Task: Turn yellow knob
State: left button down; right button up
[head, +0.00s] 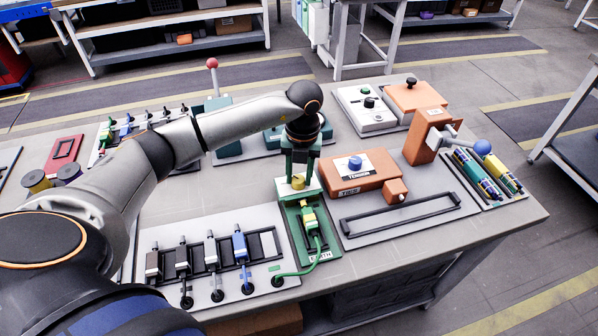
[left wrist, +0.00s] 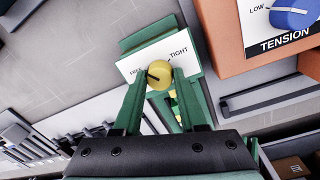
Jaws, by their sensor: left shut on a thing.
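The yellow knob (left wrist: 159,76) sits on a white label plate (left wrist: 130,68) of a green fixture, with "TIGHT" printed at the upper right and a partly hidden word at the left. The knob's dark pointer mark points to the left. My left gripper (left wrist: 158,80) is shut on the knob, one green finger at each side. In the head view the left gripper (head: 298,178) reaches down from above onto the knob (head: 298,182). The green fixture (head: 295,225) also holds a yellow-green plug with a green cable. My right gripper is not in view.
An orange box (head: 350,172) with a blue knob and the word "TENSION" stands right of the fixture. A rack of several dark, white and blue plugs (head: 212,255) lies at the left. A black bar handle (head: 400,213) is at the right front.

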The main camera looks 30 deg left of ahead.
aim_at(301, 178)
pick_arm(q)
jog(key=n+p, duration=0.1)
jog(key=n, duration=0.3)
jog(key=shift+a+r+n, duration=0.1)
jog(key=shift+n, duration=0.3)
dwell(0.4)
jog(key=shift+c, duration=2.3)
grip_release()
notch_tip(301, 178, up, 12)
jog(key=shift+w+d+r, duration=0.2)
jog(key=shift+w, duration=0.05)
